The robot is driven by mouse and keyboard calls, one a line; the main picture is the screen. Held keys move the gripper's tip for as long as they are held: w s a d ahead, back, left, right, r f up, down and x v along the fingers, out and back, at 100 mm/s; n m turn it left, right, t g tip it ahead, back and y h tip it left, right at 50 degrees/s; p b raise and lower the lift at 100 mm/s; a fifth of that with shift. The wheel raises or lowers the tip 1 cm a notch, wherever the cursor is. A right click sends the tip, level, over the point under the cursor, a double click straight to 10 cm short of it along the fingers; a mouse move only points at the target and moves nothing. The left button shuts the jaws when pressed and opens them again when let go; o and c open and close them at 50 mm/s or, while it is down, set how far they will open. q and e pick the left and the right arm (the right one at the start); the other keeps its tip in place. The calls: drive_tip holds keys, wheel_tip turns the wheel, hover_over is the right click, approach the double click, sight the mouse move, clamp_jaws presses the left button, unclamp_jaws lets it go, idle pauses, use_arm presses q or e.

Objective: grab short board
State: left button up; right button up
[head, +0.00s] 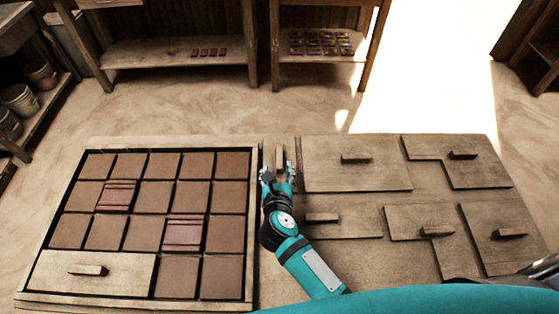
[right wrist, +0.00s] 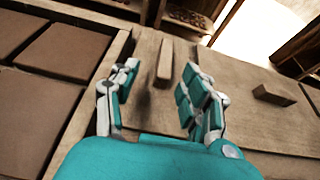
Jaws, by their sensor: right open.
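A narrow wooden board with an upright handle (head: 280,156) lies beside the tile frame; I take it for the short board. In the right wrist view its handle (right wrist: 165,58) stands just ahead of the fingers, roughly between them. My right gripper (head: 278,174) is open and empty over this board, its fingers spread to either side of the handle's line. I cannot tell whether any finger touches the board. In the right wrist view the gripper (right wrist: 160,85) hides the near part of the board. My left gripper is not in view.
The tile frame (head: 250,200) at left holds several brown tiles, two red ribbed pieces (head: 118,196) and a handled board (head: 120,272). Other handled boards, including a large one (head: 320,172) and an L-shaped one (head: 480,174), lie right. Shelves (head: 130,53) stand behind, across open floor.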

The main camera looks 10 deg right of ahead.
sight(279, 157)
drive_tip(key=shift+w+d, duration=0.2)
drive_tip(key=shift+w, duration=0.2)
drive_tip(key=x, duration=0.1)
drive_tip(key=p+x, duration=0.1)
drive_tip(key=x, duration=0.1)
drive_tip(key=shift+w+d+r, duration=0.1)
drive_tip(key=shift+w+d, duration=0.35)
drive_tip(key=shift+w, duration=0.25)
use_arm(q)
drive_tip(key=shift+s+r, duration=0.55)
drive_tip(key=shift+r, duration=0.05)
use_arm(e)
clamp_jaws()
